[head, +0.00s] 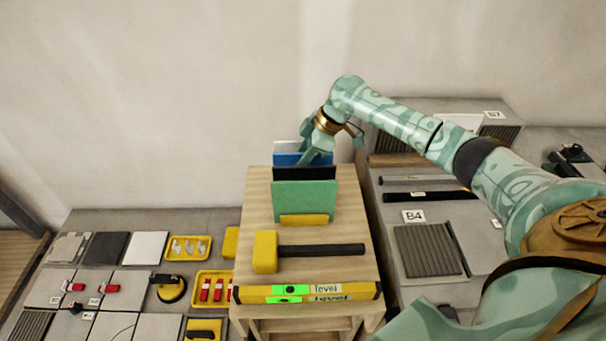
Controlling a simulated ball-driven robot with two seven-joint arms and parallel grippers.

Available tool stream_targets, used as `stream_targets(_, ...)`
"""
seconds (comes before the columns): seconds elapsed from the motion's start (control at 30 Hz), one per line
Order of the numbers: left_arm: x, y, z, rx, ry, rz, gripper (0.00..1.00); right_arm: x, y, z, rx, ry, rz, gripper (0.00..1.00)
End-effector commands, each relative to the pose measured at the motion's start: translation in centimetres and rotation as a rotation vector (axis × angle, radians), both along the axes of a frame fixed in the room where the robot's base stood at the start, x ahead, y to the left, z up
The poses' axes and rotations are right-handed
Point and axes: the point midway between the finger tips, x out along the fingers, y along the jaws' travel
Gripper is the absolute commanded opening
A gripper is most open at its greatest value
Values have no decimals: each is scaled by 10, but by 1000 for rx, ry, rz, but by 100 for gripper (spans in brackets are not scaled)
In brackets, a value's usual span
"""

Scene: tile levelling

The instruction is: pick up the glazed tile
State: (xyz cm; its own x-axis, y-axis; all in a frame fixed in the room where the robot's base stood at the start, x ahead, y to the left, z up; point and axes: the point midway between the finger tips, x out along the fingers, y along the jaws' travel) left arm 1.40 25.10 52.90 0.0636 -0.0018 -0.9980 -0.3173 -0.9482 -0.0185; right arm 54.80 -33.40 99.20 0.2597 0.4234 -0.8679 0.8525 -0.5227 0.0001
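Several flat tiles stand upright one behind another on the wooden stand: a green tile (304,199) in front, then a black one (304,174), a blue one (287,159) and a white one (287,147) at the back. I cannot tell from their surfaces which is the glazed tile. My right gripper (316,154) reaches down from above at the right part of the blue tile, overlapping it in the picture. Its fingertips are small and partly hidden, so I cannot tell whether they touch or hold a tile. My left gripper is not in view.
A yellow-headed mallet (266,252) lies in front of the tiles on the stand (355,235). A yellow level (310,292) is at its front edge. Low grey benches (62,252) with tiles, yellow trays (185,247) and tools flank it. A ribbed tile (427,250) lies right, under my arm.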

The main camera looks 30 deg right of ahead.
Motion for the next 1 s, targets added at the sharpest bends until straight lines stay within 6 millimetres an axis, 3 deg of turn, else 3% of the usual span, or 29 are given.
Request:
stream_targets(0.5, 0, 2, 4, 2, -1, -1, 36, 0, 0, -4, -1, 1, 0, 33)
stream_targets(0.63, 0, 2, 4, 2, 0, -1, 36, 0, 0, -4, 0, 0, 0, 0)
stream_targets(1.0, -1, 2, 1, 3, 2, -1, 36, 1, 0, -2, 0, -3, 1, 0)
